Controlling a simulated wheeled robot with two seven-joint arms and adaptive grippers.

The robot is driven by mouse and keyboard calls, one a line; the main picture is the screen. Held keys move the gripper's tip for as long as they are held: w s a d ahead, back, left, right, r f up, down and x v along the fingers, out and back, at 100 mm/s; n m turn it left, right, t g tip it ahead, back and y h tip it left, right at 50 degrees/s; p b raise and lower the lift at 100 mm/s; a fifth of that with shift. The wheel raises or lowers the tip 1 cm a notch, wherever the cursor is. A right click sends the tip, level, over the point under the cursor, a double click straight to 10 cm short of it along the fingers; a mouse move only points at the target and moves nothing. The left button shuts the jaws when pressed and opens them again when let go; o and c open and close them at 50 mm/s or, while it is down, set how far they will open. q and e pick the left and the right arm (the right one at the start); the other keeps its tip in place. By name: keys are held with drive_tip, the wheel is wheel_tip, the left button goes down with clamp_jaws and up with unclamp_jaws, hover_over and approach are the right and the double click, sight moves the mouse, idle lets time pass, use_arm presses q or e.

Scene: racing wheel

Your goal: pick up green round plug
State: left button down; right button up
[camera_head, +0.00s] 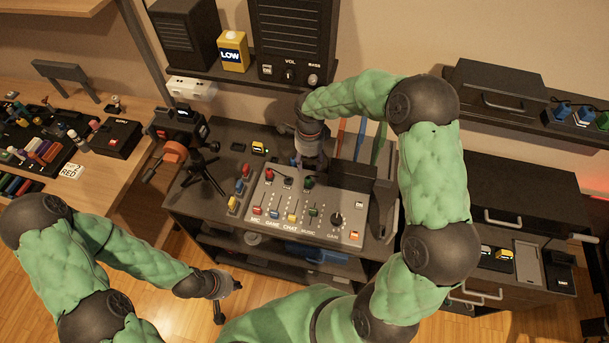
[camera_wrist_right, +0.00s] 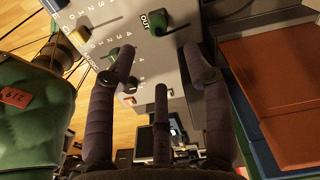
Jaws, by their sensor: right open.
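The green round plug (camera_wrist_right: 157,22) sits at the top of the pale mixer panel (camera_wrist_right: 120,20), beside the label OUT in the right wrist view. In the head view the green plug (camera_head: 308,181) is on the panel's upper part, just below my right gripper (camera_head: 311,163). In the wrist view my right gripper (camera_wrist_right: 160,60) is open and empty. Its fingers are spread, with the plug beyond the fingertips and between them. My left gripper (camera_head: 227,287) is low at the front, away from the panel, and its finger opening is unclear.
A red plug (camera_head: 269,174) is on the same panel, with sliders and a gain knob (camera_head: 336,219) below. A small tripod (camera_head: 203,172) stands left of the panel. Orange, blue and green panels stand behind it. A speaker shelf (camera_head: 240,78) is at the back.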

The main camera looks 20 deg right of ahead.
hover_over(308, 178)
wheel_tip(308, 178, down, 4)
drive_tip(key=shift+d+f, duration=0.15)
drive_tip(key=shift+f, duration=0.1)
drive_tip(key=shift+f+b, duration=0.5)
drive_tip(key=shift+f, duration=2.6)
drive_tip(key=shift+r, duration=0.1)
clamp_jaws()
